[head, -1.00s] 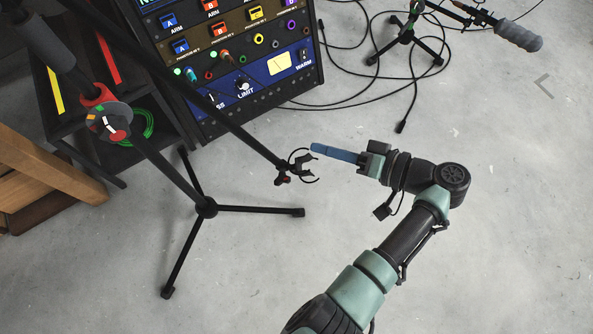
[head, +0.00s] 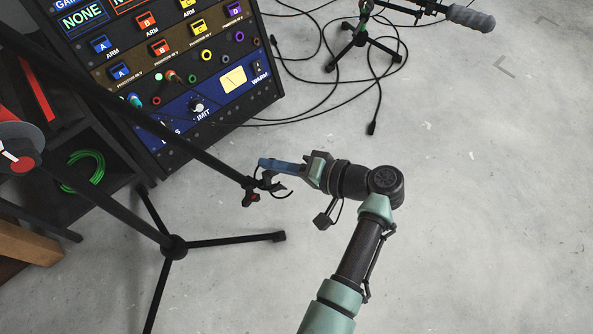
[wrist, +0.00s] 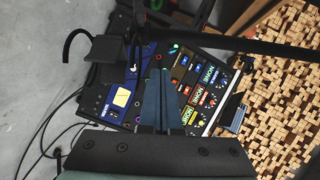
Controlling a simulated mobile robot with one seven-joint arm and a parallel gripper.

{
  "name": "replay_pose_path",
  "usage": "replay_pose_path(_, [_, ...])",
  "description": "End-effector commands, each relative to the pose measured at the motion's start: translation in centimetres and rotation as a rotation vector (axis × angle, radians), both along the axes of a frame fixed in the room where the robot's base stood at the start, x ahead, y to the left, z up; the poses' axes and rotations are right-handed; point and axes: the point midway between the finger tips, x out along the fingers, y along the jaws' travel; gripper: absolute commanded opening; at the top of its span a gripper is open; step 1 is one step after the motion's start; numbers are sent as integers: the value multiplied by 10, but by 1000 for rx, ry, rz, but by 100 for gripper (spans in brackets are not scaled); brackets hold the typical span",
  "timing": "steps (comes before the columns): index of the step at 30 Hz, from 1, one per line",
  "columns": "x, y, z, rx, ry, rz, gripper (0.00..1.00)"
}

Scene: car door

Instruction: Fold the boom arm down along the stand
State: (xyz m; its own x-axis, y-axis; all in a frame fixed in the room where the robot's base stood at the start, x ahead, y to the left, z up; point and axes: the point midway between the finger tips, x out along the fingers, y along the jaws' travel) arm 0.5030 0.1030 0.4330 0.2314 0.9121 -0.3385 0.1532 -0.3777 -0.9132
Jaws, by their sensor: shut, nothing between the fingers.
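The boom arm (head: 190,146) is a thin black tube that slopes from the upper left down to a dark shock-mount clip (head: 252,194) with curved prongs. The stand (head: 120,219) is a black tripod stand; its joint with a red-and-white knob (head: 18,158) is at the left edge, partly cut off. My gripper (head: 264,163) is shut and empty, its blue fingers just above the clip and overlapping the boom's end in the head view. I cannot tell if they touch. The fingers also show in the wrist view (wrist: 158,76), with a dark bar, apparently the boom arm (wrist: 260,46), beyond them.
A rack of audio gear (head: 190,80) stands close behind the boom. A coiled green cable (head: 82,172) lies on a shelf at left. Another small stand (head: 360,45) and loose black cables are at the back. The floor at right is clear.

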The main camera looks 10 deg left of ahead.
Motion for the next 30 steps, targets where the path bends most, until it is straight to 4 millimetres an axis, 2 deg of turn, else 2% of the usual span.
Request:
replay_pose_path(1, [-8,7,-8,-1,3,3,0])
replay_pose_path(7, [-18,22,-14,-1,1,-1,0])
replay_pose_path(22, [-22,29,-16,6,5,1,0])
replay_pose_path(30, [-43,78,-42,92,40,6,0])
